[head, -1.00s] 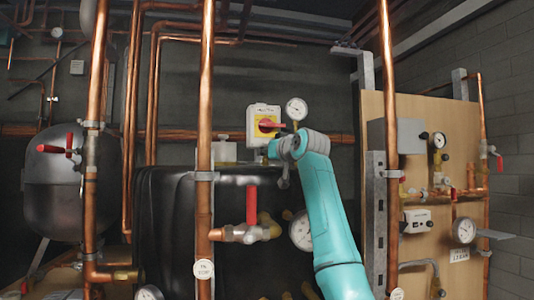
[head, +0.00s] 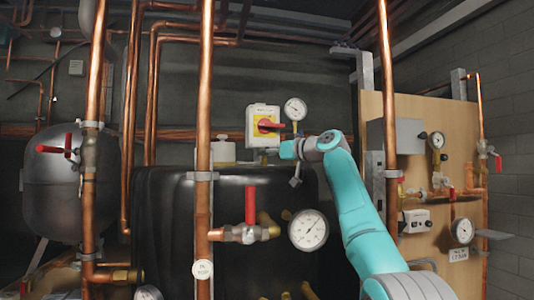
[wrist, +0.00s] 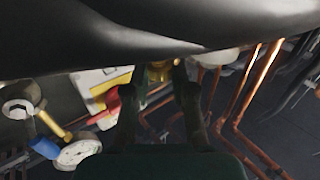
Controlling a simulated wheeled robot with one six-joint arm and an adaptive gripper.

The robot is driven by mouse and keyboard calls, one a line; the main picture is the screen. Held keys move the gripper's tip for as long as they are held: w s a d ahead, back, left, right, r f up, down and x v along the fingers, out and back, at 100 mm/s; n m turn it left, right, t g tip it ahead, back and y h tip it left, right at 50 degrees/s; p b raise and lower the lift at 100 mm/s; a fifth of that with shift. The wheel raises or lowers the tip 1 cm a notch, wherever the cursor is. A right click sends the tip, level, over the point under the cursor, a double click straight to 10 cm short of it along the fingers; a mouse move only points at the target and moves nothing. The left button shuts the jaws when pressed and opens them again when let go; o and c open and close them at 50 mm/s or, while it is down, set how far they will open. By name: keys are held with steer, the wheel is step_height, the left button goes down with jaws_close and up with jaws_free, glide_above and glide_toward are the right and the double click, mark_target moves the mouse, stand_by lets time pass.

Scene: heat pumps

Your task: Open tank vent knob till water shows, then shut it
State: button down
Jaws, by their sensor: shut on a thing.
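The black tank (head: 170,215) stands in the middle of the head view, and its dark curved side (wrist: 90,35) fills the top of the wrist view. In the wrist view my gripper (wrist: 160,80) has its two dark fingers around a small brass piece beside the tank, which I take to be the vent knob (wrist: 160,70). The fingers are shut on it and hide its sides. In the head view my wrist is above the tank's right top edge, and the knob cannot be made out. I see no water at the knob.
A red rotary switch on a yellow and white box (head: 263,123) and a gauge (head: 295,109) are close left of my wrist. A large gauge (head: 308,230) and a red-handled valve (head: 251,207) stand before the tank. Copper pipes (head: 204,100) rise in front.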

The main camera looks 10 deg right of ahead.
stand_by(0.3)
steer(key=c, duration=0.9)
jaws_free()
steer(key=shift+c, duration=0.2)
steer(key=shift+s+d, duration=0.1)
steer(key=v, duration=1.1)
steer(key=shift+d, duration=0.35)
steer(key=shift+s, duration=0.15)
